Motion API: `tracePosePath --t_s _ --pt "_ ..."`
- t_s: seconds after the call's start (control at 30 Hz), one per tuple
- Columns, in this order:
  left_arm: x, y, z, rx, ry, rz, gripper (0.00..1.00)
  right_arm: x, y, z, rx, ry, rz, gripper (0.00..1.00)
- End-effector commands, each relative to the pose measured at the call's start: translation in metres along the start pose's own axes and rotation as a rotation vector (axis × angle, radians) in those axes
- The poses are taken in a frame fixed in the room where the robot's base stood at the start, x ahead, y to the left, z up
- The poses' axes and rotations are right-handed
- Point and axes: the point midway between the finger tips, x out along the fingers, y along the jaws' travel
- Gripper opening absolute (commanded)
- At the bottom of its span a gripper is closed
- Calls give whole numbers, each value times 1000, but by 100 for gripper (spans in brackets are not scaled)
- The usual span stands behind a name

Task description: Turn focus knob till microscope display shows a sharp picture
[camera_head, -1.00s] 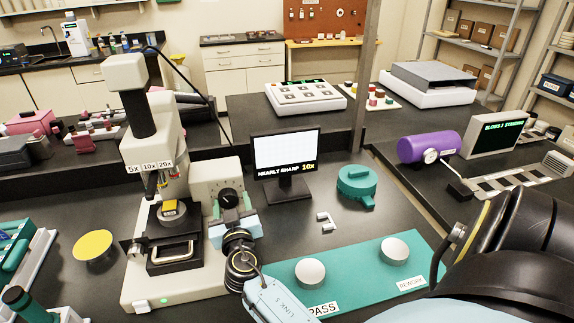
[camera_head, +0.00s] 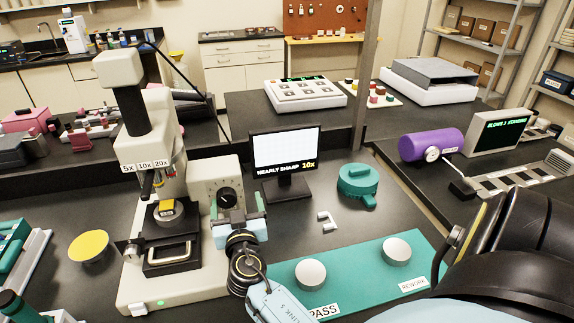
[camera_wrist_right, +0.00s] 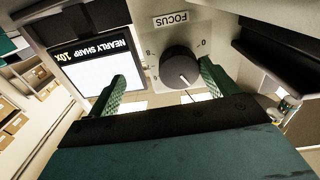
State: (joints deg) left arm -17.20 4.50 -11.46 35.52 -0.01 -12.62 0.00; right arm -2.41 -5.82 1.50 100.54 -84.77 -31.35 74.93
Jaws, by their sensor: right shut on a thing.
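The microscope (camera_head: 152,195) stands at left centre with a yellow-topped sample (camera_head: 166,209) on its stage. Its dark round focus knob (camera_head: 227,199) faces me on the pale side box and is also in the right wrist view (camera_wrist_right: 179,66), under a FOCUS label, with a white pointer line. My right gripper (camera_head: 238,212) is at the knob, one green finger on either side, shut on it; the fingers also show in the wrist view (camera_wrist_right: 166,80). The microscope display (camera_head: 286,152) reads "NEARLY SHARP 10x" below a pale, mostly white picture. My left gripper is out of view.
A teal mat (camera_head: 350,272) with two white discs and PASS and REWORK labels lies right of my gripper. A teal round object (camera_head: 358,181) and a small white bracket (camera_head: 327,221) lie behind it. A yellow disc (camera_head: 89,245) is left of the microscope.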

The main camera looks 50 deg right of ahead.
Motion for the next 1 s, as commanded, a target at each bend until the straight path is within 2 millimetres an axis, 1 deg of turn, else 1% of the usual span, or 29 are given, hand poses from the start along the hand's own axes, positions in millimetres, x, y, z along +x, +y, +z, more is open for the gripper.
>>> tracePosePath --t_s 0.03,0.4,0.53,0.6,0.77,0.87,0.97,1.0 --pt "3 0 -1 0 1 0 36 -16 -22 1 71 -17 -42 79" --pt "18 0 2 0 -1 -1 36 -60 -19 6 65 -25 -42 79" --pt "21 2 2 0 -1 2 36 -67 -19 4 63 -24 -41 79" --pt "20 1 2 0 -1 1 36 -68 -16 4 58 -23 -36 79" --pt "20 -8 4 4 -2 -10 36 -66 -12 3 53 -22 -31 79" --pt "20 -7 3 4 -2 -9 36 -67 -12 3 51 -21 -30 79" --pt "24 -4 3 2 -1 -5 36 -76 -13 4 51 -21 -31 79" --pt "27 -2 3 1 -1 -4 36 -82 -13 5 52 -23 -32 79"
